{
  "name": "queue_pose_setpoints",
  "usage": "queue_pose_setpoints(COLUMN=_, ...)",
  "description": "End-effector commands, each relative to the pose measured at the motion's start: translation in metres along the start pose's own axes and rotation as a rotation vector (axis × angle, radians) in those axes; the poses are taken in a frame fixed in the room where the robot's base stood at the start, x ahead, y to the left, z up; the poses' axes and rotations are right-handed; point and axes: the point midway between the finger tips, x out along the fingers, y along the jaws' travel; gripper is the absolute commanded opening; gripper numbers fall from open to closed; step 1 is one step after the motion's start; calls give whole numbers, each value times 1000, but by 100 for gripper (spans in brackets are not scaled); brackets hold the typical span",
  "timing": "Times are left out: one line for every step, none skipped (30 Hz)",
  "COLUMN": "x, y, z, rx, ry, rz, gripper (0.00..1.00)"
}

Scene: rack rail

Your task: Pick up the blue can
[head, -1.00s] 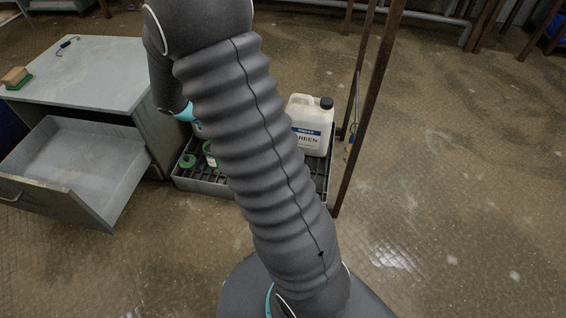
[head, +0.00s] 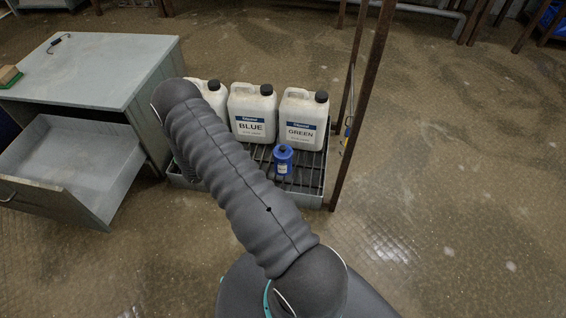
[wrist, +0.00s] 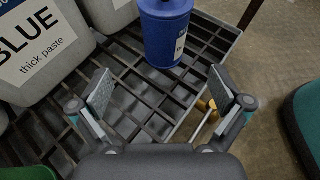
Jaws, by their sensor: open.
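The blue can (head: 283,160) stands upright on a dark slatted rack, in front of the white jugs. In the wrist view the can (wrist: 166,38) is at top centre, with a white label on its right side and its top cut off by the frame. My gripper (wrist: 161,88) is open and empty, its two pads spread apart over the slats. The can is ahead of the fingertips, roughly in line with the gap, and not between them. In the head view my arm hides the gripper.
White jugs labelled BLUE (head: 252,112) and GREEN (head: 302,118) stand behind the can; another is partly hidden by my arm. A rusty post (head: 362,110) rises at the rack's right. A grey cabinet (head: 95,75) with an open drawer (head: 70,165) is left. A green thing (wrist: 28,173) shows lower left.

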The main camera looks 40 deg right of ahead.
Motion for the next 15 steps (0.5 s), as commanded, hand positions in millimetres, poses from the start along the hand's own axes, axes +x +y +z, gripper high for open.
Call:
queue_pose_setpoints(x=9, y=-1, z=0, rx=0, ry=0, rz=-4, gripper=100)
queue_pose_setpoints(x=14, y=-1, z=0, rx=1, ry=0, rz=-5, gripper=100)
queue_pose_setpoints(x=21, y=-2, z=0, rx=0, ry=1, rz=-5, gripper=100)
queue_pose_setpoints(x=27, y=-2, z=0, rx=1, ry=1, rz=-6, gripper=100)
queue_pose_setpoints(x=33, y=-2, z=0, rx=1, ry=1, rz=-6, gripper=100)
queue_pose_setpoints(x=40, y=-1, z=0, rx=1, ry=1, rz=-5, gripper=100)
queue_pose_setpoints(x=45, y=-2, z=0, rx=1, ry=1, rz=-6, gripper=100)
queue_pose_setpoints(x=50, y=-2, z=0, rx=1, ry=1, rz=-6, gripper=100)
queue_pose_setpoints(x=57, y=-2, z=0, rx=1, ry=1, rz=-5, gripper=100)
queue_pose_setpoints(x=61, y=-2, z=0, rx=2, ry=1, rz=-5, gripper=100)
queue_pose_setpoints(x=65, y=-2, z=0, rx=2, ry=1, rz=-5, gripper=100)
queue_pose_setpoints(x=69, y=-1, z=0, rx=2, ry=1, rz=-3, gripper=100)
queue_pose_setpoints(x=72, y=-1, z=0, rx=2, ry=1, rz=-3, gripper=100)
queue_pose_setpoints(x=74, y=-1, z=0, rx=3, ry=1, rz=-3, gripper=100)
queue_pose_setpoints(x=76, y=-1, z=0, rx=3, ry=2, rz=-3, gripper=100)
